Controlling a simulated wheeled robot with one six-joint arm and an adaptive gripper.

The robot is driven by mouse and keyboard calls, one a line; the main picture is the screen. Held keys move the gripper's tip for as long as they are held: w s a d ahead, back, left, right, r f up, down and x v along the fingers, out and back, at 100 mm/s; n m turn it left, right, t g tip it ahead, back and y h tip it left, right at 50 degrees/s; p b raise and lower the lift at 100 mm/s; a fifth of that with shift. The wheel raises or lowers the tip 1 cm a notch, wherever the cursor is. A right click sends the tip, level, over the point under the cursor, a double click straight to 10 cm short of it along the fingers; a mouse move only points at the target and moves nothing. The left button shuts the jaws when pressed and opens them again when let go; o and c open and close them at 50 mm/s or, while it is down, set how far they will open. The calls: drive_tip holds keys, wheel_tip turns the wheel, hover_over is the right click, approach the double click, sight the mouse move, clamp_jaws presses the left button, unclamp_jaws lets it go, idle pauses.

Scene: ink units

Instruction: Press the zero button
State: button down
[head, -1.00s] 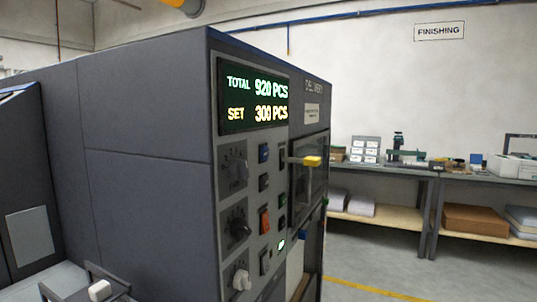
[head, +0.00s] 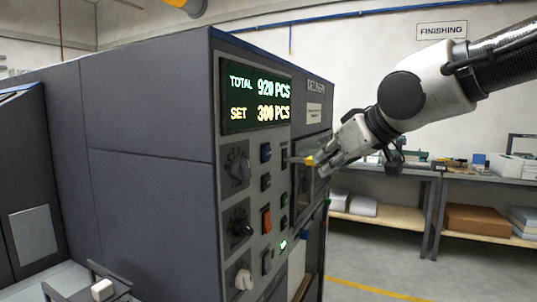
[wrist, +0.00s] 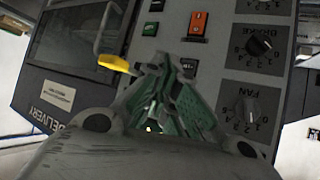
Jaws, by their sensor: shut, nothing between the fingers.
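The control panel (head: 252,205) is on the near face of a dark grey machine. Its display (head: 256,99) reads TOTAL 920 PCS and SET 300 PCS. The panel carries a blue button (head: 265,152), a dark button (head: 265,182), an orange switch (head: 266,219) and other small dark buttons. I cannot read which is the zero button. My gripper (head: 322,163) is shut and empty, right of the buttons by the yellow-tipped handle. Contact cannot be told.
The yellow-tipped handle (wrist: 113,63) sticks out from the delivery door close to my fingers. Rotary knobs (head: 239,169) line the panel's left side. A workbench (head: 400,172) with boxes and paper stands behind. The floor right of the machine is clear.

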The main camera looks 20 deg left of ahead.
sight(267, 153)
drive_tip(key=shift+s+a, duration=0.1)
drive_tip(key=shift+a, duration=0.1)
drive_tip(key=a, duration=0.8)
drive_tip(key=shift+w+a, duration=0.35)
drive_tip(key=shift+w, duration=0.05)
drive_tip(key=shift+a, duration=0.1)
idle(1.2)
drive_tip(key=shift+a, duration=0.3)
drive_tip(key=shift+a, duration=0.5)
idle(0.7)
drive_tip(key=shift+d, duration=0.9)
